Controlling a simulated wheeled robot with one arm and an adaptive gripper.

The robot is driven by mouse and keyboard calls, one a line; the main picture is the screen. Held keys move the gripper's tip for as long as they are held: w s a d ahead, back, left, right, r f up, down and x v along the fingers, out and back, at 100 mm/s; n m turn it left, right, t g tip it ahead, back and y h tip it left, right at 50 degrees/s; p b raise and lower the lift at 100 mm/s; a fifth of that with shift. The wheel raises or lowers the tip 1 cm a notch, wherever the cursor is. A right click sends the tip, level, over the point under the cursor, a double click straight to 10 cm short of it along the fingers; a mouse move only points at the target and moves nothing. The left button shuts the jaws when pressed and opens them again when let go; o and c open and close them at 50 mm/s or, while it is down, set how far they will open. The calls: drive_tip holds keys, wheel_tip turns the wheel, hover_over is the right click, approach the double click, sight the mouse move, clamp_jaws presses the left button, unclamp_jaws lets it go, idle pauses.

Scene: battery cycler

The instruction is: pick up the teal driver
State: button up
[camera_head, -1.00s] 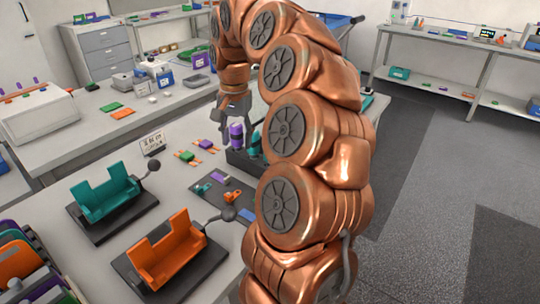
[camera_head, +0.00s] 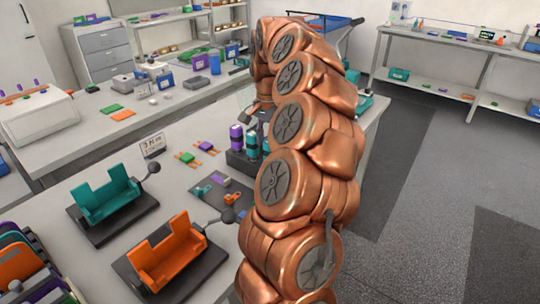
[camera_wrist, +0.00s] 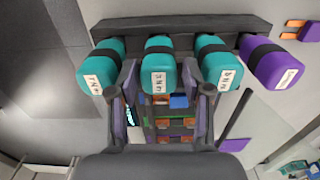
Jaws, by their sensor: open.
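Three teal drivers and one purple driver stand in a row in a dark rack. In the wrist view, the left teal driver (camera_wrist: 98,68), the middle teal driver (camera_wrist: 158,68) and the right teal driver (camera_wrist: 214,65) each have a black band and a white label. The purple driver (camera_wrist: 272,62) is at the right end; in the head view it also shows (camera_head: 237,136). My gripper (camera_wrist: 161,82) is open, its fingers on either side of the middle teal driver in the picture. Contact cannot be told. In the head view my arm hides part of the row and most of the gripper.
The dark rack (camera_wrist: 180,25) stands on the near bench. A teal cradle (camera_head: 106,198) and an orange cradle (camera_head: 167,252) are on the bench at left. A grey mat with small parts (camera_head: 231,190) lies in front of the rack. A small sign (camera_head: 153,145) stands nearby.

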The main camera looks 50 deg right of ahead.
drive_tip(key=shift+d+f+p, duration=0.2)
drive_tip(key=shift+f+p, duration=0.6)
drive_tip(key=shift+f, duration=1.55)
clamp_jaws()
